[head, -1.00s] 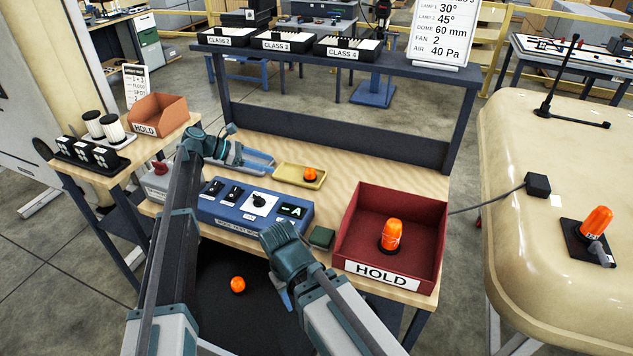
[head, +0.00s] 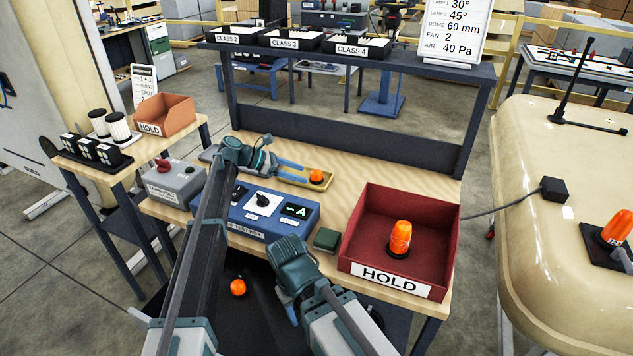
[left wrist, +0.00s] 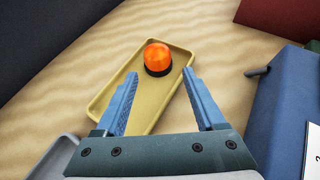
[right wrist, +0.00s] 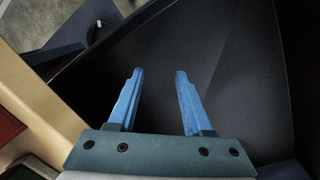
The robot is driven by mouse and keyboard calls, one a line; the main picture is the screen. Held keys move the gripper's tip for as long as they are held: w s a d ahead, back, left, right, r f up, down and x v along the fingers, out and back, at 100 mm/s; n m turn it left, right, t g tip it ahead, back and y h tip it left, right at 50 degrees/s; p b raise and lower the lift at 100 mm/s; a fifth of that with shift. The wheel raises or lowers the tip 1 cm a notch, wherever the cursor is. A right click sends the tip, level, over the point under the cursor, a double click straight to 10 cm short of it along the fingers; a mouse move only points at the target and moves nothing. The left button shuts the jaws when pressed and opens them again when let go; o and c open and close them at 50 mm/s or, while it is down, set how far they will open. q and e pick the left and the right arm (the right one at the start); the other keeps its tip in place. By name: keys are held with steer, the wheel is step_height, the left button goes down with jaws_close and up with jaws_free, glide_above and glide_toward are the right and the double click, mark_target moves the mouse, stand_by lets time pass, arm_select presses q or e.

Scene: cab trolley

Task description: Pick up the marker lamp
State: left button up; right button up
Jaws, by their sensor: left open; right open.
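A small orange marker lamp (head: 316,176) with a dark base stands upright in a yellow tray (head: 322,186) on the bench. In the left wrist view the lamp (left wrist: 158,57) is at the tray's far end, just beyond my fingertips. My left gripper (head: 300,174) is open and empty over the tray, its fingers (left wrist: 160,74) pointing at the lamp. My right gripper (right wrist: 159,72) is open and empty, low in front of the bench above a dark surface. Other orange lamps are in the red HOLD bin (head: 452,221), low on the dark surface (head: 238,288) and on the cream roof (head: 616,228).
A blue test box (head: 285,225) with knob and display sits in front of the tray. A grey switch box (head: 176,182) stands left and a small green block (head: 326,240) right of it. A shelf (head: 350,62) with class bins rises behind. Bare bench lies right of the tray.

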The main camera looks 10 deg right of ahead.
mark_target(312, 175)
arm_select(q)
steer(key=shift+b+x, duration=1.05)
steer(key=shift+x, duration=1.6)
arm_select(e)
steer(key=shift+f, duration=1.1)
arm_select(q)
steer(key=shift+w+d+r, duration=0.1)
steer(key=shift+w+r, duration=0.05)
steer(key=shift+r, duration=0.15)
arm_select(e)
steer(key=shift+r, duration=0.1)
arm_select(q)
steer(key=c, duration=1.1)
